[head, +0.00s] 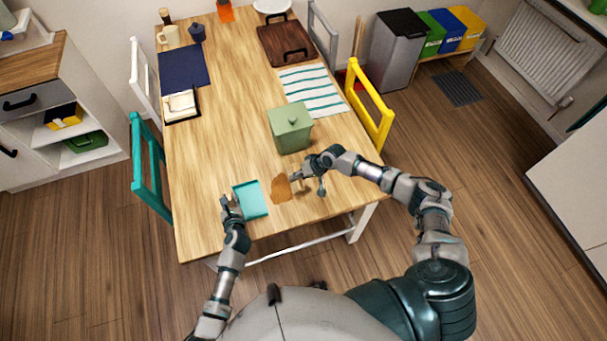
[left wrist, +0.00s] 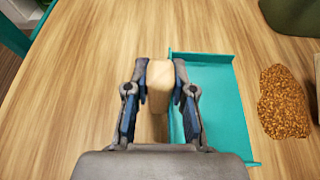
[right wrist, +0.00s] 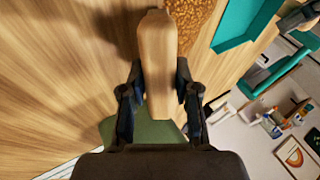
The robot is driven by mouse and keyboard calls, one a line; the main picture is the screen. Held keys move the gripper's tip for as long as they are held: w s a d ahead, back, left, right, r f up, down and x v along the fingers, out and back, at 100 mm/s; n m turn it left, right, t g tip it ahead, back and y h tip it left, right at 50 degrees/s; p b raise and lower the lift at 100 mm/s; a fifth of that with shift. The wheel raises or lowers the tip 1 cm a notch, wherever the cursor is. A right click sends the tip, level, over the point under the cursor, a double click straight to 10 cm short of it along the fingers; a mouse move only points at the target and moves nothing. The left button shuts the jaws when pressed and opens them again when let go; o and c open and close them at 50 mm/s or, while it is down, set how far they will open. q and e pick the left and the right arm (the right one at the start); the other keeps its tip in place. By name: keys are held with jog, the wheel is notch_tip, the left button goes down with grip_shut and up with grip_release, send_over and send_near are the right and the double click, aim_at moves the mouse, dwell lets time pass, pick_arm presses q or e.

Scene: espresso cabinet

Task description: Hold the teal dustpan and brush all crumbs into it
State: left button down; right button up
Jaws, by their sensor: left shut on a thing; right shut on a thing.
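The teal dustpan (head: 255,202) lies on the near part of the table, its open tray facing up. My left gripper (head: 230,205) is at its left side, shut on its pale wooden handle (left wrist: 160,88). My right gripper (head: 298,178) is shut on a wooden brush handle (right wrist: 157,65), above the table right of the dustpan. A brown granular patch (head: 281,188) lies between the dustpan and my right gripper, and also shows in the left wrist view (left wrist: 283,103). I cannot tell whether it is crumbs, bristles or both. No crumbs are discernible in the tray.
A green canister (head: 291,129) stands just beyond my right gripper. A striped cloth (head: 311,90), a dark navy mat (head: 184,67) and a wooden tray (head: 286,42) lie further back. Teal (head: 151,165) and yellow (head: 372,105) chairs flank the table. The left-middle tabletop is clear.

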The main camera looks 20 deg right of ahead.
jog(key=shift+s+a, duration=0.3)
jog(key=shift+a, duration=1.55)
jog(key=shift+s+a, duration=0.35)
jog(key=shift+a, duration=1.45)
jog(key=shift+s+a, duration=0.3)
jog(key=shift+a, duration=1.55)
jog(key=shift+a+r, duration=0.1)
jog(key=shift+a, duration=1.55)
jog(key=shift+r, duration=2.75)
pick_arm(q)
jog(key=c, duration=0.9)
grip_release()
pick_arm(e)
jog(key=shift+a, duration=0.1)
